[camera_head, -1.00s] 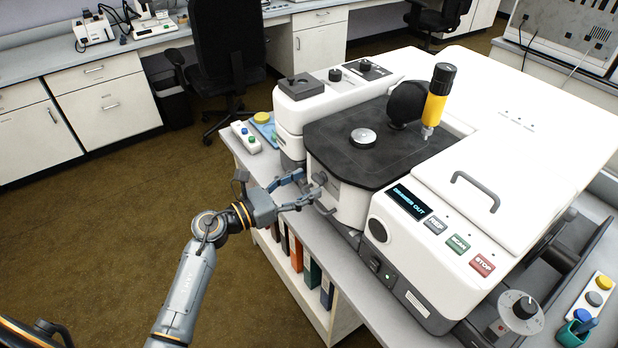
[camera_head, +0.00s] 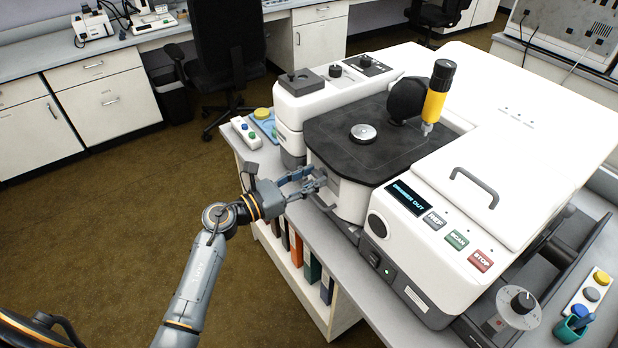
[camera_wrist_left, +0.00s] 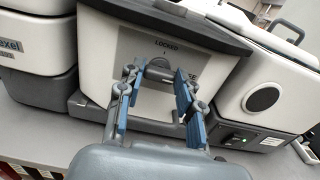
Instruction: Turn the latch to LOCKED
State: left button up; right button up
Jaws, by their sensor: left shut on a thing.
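The latch sits on the pale front of the microscope's sample compartment (camera_head: 351,202), under its dark top. In the left wrist view its grey round part (camera_wrist_left: 160,66) shows between my fingertips, below a LOCKED label (camera_wrist_left: 166,45). My left gripper (camera_head: 316,180) is at the latch. In the left wrist view its blue-padded fingers (camera_wrist_left: 158,80) stand on either side of the latch and are shut on it. The fingers hide the latch's exact angle. My right gripper is not in view.
A grey bar handle (camera_wrist_left: 150,108) runs across the front below the latch. The instrument's control panel (camera_head: 440,225) with buttons and a display is to the right. A small button box (camera_head: 246,133) lies on the bench at left. The floor beside my arm is clear.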

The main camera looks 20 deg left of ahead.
pick_arm(q)
jog(key=shift+r+n, duration=0.1)
jog(key=shift+n, duration=0.2)
jog(key=n+p, duration=0.2)
jog(key=shift+n, duration=0.4)
jog(key=n+p, duration=0.2)
jog(key=n, duration=0.3)
jog(key=shift+w+a+n, duration=0.1)
jog(key=shift+a+n, duration=0.05)
jog(key=shift+n, duration=0.15)
jog(key=n+p, duration=0.2)
jog(key=n, duration=0.3)
jog(key=n+p, duration=0.1)
jog(key=n, duration=0.2)
jog(key=shift+f+n+p, duration=0.25)
jog(key=shift+n+p, duration=0.05)
jog(key=shift+p, duration=0.1)
jog(key=o, duration=1.1)
jog(key=shift+o, duration=0.2)
